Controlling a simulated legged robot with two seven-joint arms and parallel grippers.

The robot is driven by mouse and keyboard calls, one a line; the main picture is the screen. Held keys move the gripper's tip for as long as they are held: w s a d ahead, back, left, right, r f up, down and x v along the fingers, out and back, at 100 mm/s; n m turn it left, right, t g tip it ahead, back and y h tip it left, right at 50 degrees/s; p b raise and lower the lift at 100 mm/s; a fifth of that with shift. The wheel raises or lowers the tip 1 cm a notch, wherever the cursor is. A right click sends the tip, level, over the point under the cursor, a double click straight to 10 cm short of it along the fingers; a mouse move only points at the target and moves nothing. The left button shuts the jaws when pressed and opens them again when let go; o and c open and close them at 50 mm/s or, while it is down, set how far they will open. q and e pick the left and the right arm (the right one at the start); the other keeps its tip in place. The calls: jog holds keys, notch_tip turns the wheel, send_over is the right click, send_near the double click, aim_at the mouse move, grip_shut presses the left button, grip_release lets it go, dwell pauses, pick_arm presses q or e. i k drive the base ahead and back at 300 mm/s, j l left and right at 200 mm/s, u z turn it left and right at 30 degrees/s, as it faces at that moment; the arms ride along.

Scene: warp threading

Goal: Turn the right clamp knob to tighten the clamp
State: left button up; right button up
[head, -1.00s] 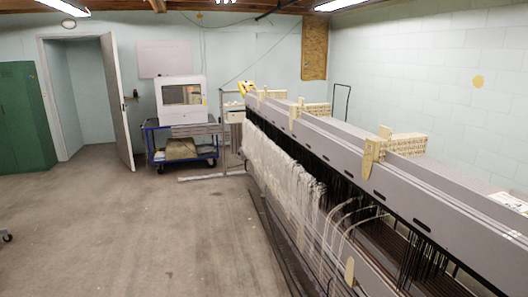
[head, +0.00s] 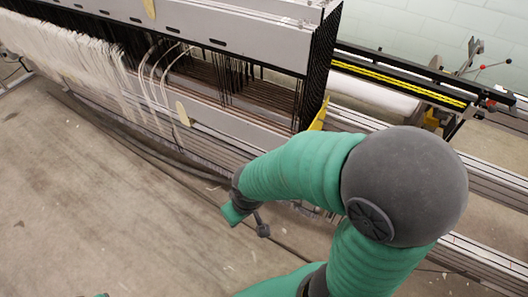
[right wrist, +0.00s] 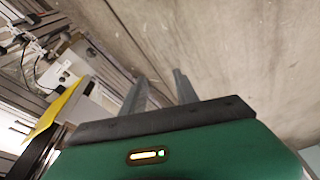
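My right gripper (right wrist: 159,78) points over the bare floor in the right wrist view. Its two grey fingers stand apart with nothing between them. In the head view my right arm reaches left in front of the loom (head: 235,35), and I cannot clearly make out the gripper's fingers there.
A yellow bracket (head: 318,116) sits at the loom's end behind my right arm; a yellow part also shows in the right wrist view (right wrist: 52,115). Rails and a black-and-yellow beam (head: 400,80) run to the right. The concrete floor (head: 90,215) at left is clear.

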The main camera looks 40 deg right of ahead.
aim_at(298, 203)
jog(key=z, duration=1.7)
jog(key=k+j, duration=0.1)
jog(key=j, duration=0.3)
jog(key=k+j, duration=0.15)
jog(key=j, duration=0.25)
jog(key=k+j+z, duration=0.1)
jog(key=j, duration=0.35)
